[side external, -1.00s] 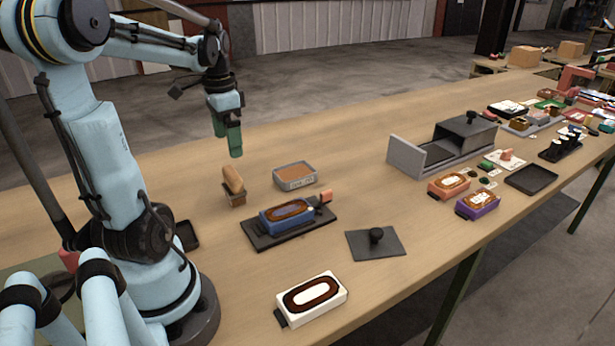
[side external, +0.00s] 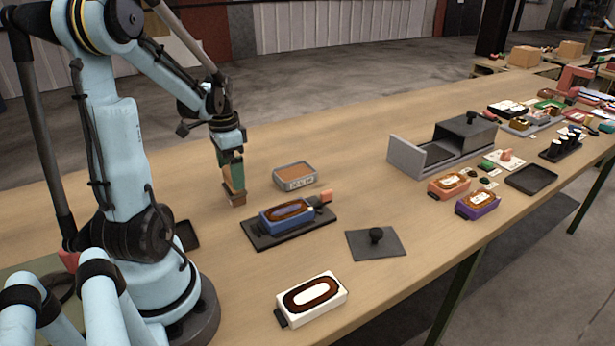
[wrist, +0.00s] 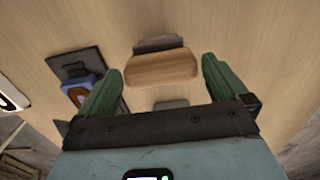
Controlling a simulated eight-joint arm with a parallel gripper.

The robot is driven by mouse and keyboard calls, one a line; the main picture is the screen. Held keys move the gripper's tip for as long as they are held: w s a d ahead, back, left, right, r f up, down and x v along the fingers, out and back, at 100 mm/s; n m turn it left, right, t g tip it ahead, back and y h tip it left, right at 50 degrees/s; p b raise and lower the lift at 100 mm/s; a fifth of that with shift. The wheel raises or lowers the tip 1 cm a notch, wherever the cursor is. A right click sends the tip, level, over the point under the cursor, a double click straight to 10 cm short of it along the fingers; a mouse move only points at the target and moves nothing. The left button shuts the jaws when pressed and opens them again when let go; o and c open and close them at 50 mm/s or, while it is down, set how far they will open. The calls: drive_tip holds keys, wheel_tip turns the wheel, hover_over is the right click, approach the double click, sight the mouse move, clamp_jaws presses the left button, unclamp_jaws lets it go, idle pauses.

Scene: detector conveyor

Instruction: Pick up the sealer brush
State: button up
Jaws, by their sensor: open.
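The sealer brush (side external: 236,196), with a tan wooden handle and a darker base, stands upright on the table at the left of the side external view. In the wrist view its handle (wrist: 162,69) lies between my two green fingertips, with the dark base (wrist: 158,44) beyond it. My gripper (side external: 232,172) is open and pointed down over the brush. It hides part of the handle in the side external view. A small gap shows on either side of the handle in the wrist view.
A grey tub with brown filling (side external: 295,178) stands right of the brush. A blue detector (side external: 287,219) sits on a dark plate (side external: 262,242) in front. A flat plate with a knob (side external: 362,247) and a white detector (side external: 330,301) are nearer. The table behind is clear.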

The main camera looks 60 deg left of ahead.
drive_tip(key=shift+f, duration=1.75)
drive_tip(key=c, duration=0.8)
drive_tip(key=shift+r, duration=0.15)
drive_tip(key=shift+r, duration=0.4)
drive_tip(key=r, duration=0.3)
drive_tip(key=shift+w+d+r, duration=0.15)
drive_tip(key=shift+d+r, duration=0.1)
drive_tip(key=shift+d, duration=0.05)
drive_tip(key=w+d+r, duration=0.1)
drive_tip(key=d+r, duration=0.1)
drive_tip(key=d, duration=0.1)
drive_tip(key=w+d+r, duration=0.1)
drive_tip(key=d+r, duration=0.1)
drive_tip(key=d, duration=0.2)
drive_tip(key=w+d+r, duration=0.2)
drive_tip(key=d, duration=0.1)
drive_tip(key=shift+d+r, duration=0.2)
drive_tip(key=shift+r, duration=0.05)
